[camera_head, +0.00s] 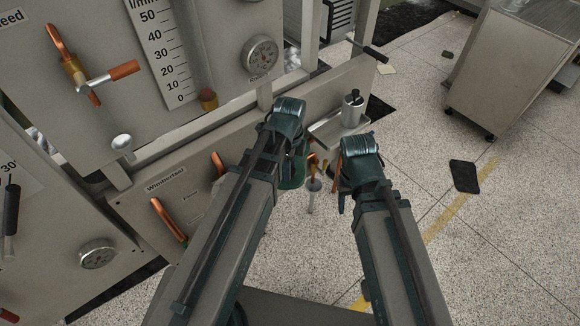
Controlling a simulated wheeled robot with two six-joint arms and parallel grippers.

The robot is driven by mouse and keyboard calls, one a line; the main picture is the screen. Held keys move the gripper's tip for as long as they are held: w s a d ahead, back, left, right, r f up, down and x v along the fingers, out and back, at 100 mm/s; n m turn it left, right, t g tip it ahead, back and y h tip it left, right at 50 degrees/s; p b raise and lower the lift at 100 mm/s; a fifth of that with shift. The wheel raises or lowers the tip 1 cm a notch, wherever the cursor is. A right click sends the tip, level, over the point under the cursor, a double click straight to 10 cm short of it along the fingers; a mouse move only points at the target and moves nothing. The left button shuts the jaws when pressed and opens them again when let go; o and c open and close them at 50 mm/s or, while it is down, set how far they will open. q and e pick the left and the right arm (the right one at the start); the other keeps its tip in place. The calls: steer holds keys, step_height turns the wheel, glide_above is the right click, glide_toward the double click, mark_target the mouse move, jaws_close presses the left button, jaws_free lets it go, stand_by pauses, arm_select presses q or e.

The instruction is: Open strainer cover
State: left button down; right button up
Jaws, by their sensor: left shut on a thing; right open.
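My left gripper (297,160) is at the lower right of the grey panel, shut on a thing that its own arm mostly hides. A green rounded part (293,174) shows there, but I cannot tell whether it is the strainer cover. My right gripper (341,183) is open, to the right of the left one. Between the two is a small upright fitting with an orange top and a pale stem (314,187). A metal canister with a black top (352,111) stands behind the grippers; I cannot tell whether it is the strainer.
The grey panel (135,212) carries copper-coloured handles, including one at lower left (168,219), and a round gauge (261,56). A small ledge (326,131) bears the canister. A metal cart (497,82) stands at upper right. The speckled floor at right is mostly clear.

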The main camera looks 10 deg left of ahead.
stand_by(0.3)
arm_select(q)
steer(key=shift+c, duration=1.9)
jaws_free()
step_height(320, 180, up, 14)
steer(key=p, duration=1.4)
steer(key=shift+f, duration=0.1)
